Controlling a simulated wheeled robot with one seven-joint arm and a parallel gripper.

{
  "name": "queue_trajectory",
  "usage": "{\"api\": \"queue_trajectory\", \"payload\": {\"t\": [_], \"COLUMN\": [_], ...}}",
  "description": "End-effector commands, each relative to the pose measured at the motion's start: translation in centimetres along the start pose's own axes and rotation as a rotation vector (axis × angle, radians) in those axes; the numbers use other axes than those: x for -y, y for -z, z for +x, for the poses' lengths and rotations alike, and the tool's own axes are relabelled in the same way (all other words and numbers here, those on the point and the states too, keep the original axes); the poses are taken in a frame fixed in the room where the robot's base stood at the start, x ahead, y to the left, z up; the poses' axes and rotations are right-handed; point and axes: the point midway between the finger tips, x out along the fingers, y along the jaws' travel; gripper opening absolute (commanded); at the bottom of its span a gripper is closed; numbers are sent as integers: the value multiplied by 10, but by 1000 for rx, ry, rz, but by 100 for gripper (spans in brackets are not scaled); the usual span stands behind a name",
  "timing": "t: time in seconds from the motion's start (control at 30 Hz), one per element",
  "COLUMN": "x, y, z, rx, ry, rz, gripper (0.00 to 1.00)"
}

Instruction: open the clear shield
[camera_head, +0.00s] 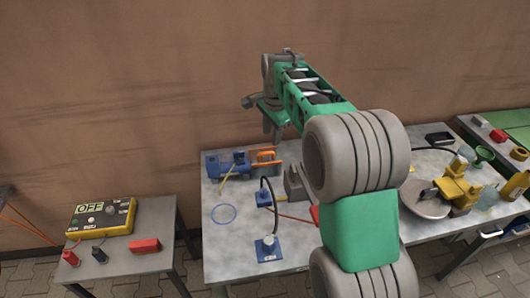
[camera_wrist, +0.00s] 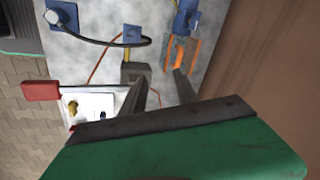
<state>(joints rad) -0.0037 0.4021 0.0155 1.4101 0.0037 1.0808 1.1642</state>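A white-framed, box-like unit (camera_wrist: 97,104) with a red block or handle (camera_wrist: 40,90) at its upper left shows in the wrist view. Small brass and blue parts show inside it. It may be the clear shield, but I cannot tell a transparent panel for sure. In the head view my arm hides most of that spot, and only a bit of red (camera_head: 315,214) shows beside the arm. My gripper (camera_head: 268,128) hangs above the back of the middle table, fingers down. In the wrist view its two fingers (camera_wrist: 165,80) stand apart with nothing between them.
A blue and orange clamp-like device (camera_head: 242,162), a grey block (camera_head: 295,186) and blue cable fittings (camera_head: 268,248) stand on the middle table. A yellow OFF box (camera_head: 102,218) is on the left table. Yellow machinery (camera_head: 455,185) stands at right. The wall is close behind.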

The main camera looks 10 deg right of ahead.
Motion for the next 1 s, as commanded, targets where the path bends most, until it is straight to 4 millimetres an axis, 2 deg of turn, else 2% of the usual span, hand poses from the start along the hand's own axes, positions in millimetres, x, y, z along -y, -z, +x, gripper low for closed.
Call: {"api": "queue_trajectory", "payload": {"t": [0.03,0.1,0.2,0.43,0.7,0.83,1.0], "x": [16,34,48,52,51,51,51], "y": [7,15,22,24,23,23,23], "z": [28,54,79,107,156,166,168], "rx": [5,7,7,8,8,7,7], "ry": [-14,-25,-33,-41,-40,-37,-36], "rz": [95,225,350,417,414,413,413], "gripper": [36,36,36,36,36,36,36]}}
